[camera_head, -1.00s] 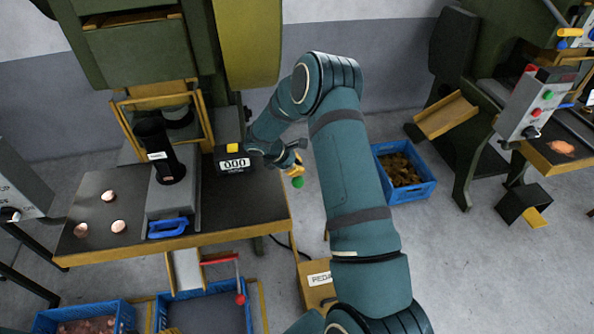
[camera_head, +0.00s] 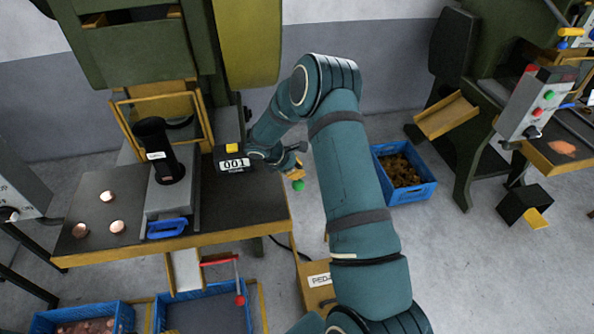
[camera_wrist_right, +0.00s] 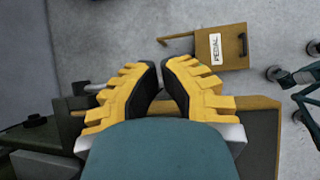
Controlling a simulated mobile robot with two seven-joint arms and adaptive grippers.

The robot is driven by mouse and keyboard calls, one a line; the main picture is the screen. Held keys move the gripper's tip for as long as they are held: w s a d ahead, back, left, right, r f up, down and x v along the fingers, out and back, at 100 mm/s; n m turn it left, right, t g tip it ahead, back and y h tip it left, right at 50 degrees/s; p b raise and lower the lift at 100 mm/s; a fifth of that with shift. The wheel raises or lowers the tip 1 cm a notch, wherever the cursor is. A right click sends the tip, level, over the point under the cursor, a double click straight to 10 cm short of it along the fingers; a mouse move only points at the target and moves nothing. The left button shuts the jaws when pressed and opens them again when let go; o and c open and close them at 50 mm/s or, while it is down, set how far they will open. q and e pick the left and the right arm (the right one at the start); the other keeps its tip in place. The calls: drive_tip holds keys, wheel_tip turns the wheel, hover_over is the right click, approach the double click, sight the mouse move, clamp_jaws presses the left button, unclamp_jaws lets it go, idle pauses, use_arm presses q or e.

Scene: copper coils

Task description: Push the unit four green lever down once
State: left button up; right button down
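The green ball knob (camera_head: 298,186) of a lever shows just off the right edge of the press table in the head view; the lever's shaft is mostly hidden. My right gripper (camera_head: 295,172) is right above the knob, pointing down; whether it touches is too small to tell. A black counter (camera_head: 234,162) with a yellow top reads 001. My left gripper is not in view.
The press table (camera_head: 240,205) carries a black cylinder (camera_head: 160,150), a blue handle (camera_head: 167,228) and loose copper coils (camera_head: 117,227). A red-knobbed lever (camera_head: 239,299) is in front. A pedal box (camera_head: 317,280) stands below. A blue crate (camera_head: 415,191) is on the floor at right.

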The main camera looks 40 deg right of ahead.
drive_tip(key=shift+s+a+f+b, duration=0.1)
drive_tip(key=shift+s+f+b, duration=0.1)
drive_tip(key=shift+f, duration=0.15)
drive_tip(key=shift+s+f+b, duration=0.1)
drive_tip(key=shift+f+b, duration=0.1)
drive_tip(key=shift+f, duration=0.1)
idle(0.6)
drive_tip(key=shift+w+r, duration=0.1)
drive_tip(key=shift+r, duration=0.05)
idle(0.4)
drive_tip(key=shift+w+d+r+p, duration=0.15)
drive_tip(key=shift+w+r+p, duration=0.15)
drive_tip(key=shift+r+p, duration=0.4)
drive_tip(key=shift+w+d+r+p, duration=0.25)
drive_tip(key=shift+r+p, duration=0.2)
drive_tip(key=shift+r, duration=0.6)
drive_tip(key=shift+w+d+r+p, duration=0.1)
drive_tip(key=shift+w+r+p, duration=0.25)
drive_tip(key=shift+r+p, duration=0.35)
drive_tip(key=shift+r, duration=0.2)
drive_tip(key=r+p, duration=0.1)
drive_tip(key=w+r, duration=0.1)
drive_tip(key=r, duration=0.1)
drive_tip(key=d+r+p, duration=0.1)
drive_tip(key=shift+w+r+p, duration=0.25)
drive_tip(key=shift+r+p, duration=0.05)
drive_tip(key=shift+a, duration=0.1)
